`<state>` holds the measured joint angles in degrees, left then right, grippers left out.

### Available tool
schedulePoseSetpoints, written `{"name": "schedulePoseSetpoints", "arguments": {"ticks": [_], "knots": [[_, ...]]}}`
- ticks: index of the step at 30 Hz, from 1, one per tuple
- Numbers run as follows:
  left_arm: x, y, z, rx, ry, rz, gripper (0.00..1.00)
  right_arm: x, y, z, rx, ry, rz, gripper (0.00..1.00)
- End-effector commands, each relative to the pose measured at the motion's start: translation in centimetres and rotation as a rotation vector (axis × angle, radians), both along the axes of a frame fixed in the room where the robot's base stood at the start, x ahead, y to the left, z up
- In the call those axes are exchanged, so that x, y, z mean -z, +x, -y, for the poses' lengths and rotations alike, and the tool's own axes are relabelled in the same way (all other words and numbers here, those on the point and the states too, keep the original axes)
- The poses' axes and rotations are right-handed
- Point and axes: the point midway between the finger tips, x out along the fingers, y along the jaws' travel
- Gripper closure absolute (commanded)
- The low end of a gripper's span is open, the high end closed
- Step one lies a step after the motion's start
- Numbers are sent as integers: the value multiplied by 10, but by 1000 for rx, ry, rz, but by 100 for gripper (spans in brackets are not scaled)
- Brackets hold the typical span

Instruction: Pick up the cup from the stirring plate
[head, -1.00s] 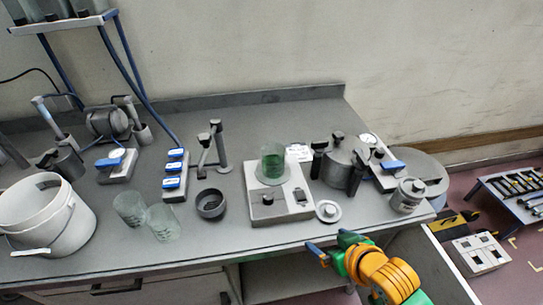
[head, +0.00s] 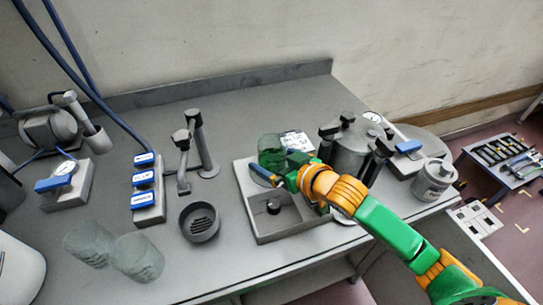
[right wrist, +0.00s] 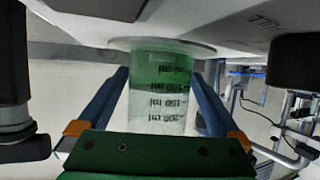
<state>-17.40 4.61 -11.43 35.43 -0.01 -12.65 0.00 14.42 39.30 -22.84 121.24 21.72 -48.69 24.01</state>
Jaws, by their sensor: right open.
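The cup (head: 270,148), a clear beaker with green liquid, stands upright on the stirring plate (head: 262,223), a pale box with a dark knob. My right gripper (head: 277,172) is at the cup's near side in the head view and hides its lower part. In the right wrist view, which looks upside down, the cup (right wrist: 160,95) with its volume marks sits between the two blue fingers of my right gripper (right wrist: 160,76). The fingers are open, with a narrow gap on each side of the cup. My left gripper is not in view.
Two empty beakers (head: 137,257) and a dark round bowl (head: 199,222) stand to the left. A grey pot (head: 350,150) with dark clamps stands close on the right, with a lidded jar (head: 434,180) beyond. A stand with posts (head: 203,150) is left of the plate.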

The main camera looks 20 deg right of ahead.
Motion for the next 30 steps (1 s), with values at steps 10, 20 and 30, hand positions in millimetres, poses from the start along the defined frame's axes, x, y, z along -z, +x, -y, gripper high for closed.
{"name": "schedulePoseSetpoints", "arguments": {"ticks": [10,20,30], "knots": [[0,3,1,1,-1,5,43,1,1,-1,0,0,0,35],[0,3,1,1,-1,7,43,1,1,0,0,0,0,81],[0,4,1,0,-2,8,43,-14,2,0,-1,0,4,81]]}}
